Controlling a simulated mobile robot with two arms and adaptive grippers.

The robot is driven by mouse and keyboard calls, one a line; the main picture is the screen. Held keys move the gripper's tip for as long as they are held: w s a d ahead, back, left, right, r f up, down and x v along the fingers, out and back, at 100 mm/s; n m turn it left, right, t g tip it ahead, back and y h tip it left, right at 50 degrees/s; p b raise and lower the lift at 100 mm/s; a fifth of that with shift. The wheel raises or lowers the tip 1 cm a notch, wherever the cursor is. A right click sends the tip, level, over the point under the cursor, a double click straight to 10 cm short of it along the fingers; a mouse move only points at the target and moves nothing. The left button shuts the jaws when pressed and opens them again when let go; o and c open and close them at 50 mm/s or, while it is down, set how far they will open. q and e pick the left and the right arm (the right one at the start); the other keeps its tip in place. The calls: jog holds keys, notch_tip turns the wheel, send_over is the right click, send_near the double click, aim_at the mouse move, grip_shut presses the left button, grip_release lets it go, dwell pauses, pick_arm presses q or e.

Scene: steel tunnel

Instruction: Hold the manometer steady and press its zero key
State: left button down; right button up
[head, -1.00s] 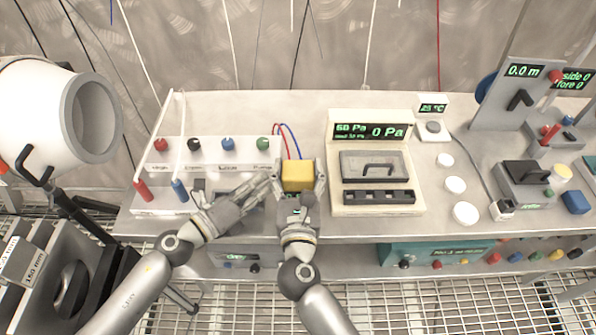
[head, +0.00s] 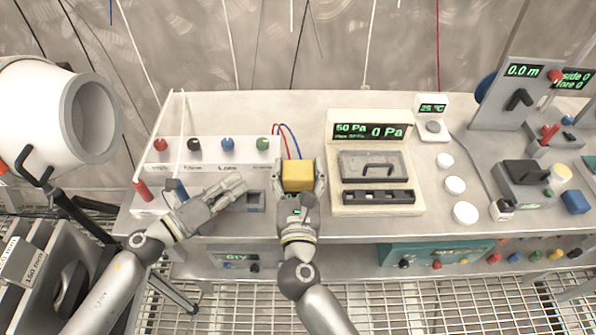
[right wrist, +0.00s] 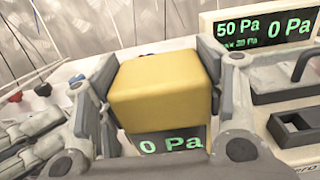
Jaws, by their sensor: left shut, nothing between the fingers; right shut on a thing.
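The manometer is a small yellow-backed box (head: 297,176) with red and blue tubes behind it. My right gripper (head: 298,172) is shut around its sides and holds it above the front of the bench. In the right wrist view the manometer (right wrist: 162,90) sits between both fingers, and its green display reads 0 Pa. The zero key cannot be made out. My left gripper (head: 240,187) is shut and empty, to the left of the manometer and apart from it. Its fingers also show at the lower left of the right wrist view.
A cream console (head: 424,165) right of the manometer reads 50 Pa and 0 Pa. A white panel with coloured knobs (head: 212,160) stands behind my left gripper. A grey open box (head: 256,201) lies between the grippers. White discs (head: 455,186) lie further right.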

dwell(0.3)
jog(key=o, duration=1.2)
jog(key=shift+s, duration=0.1)
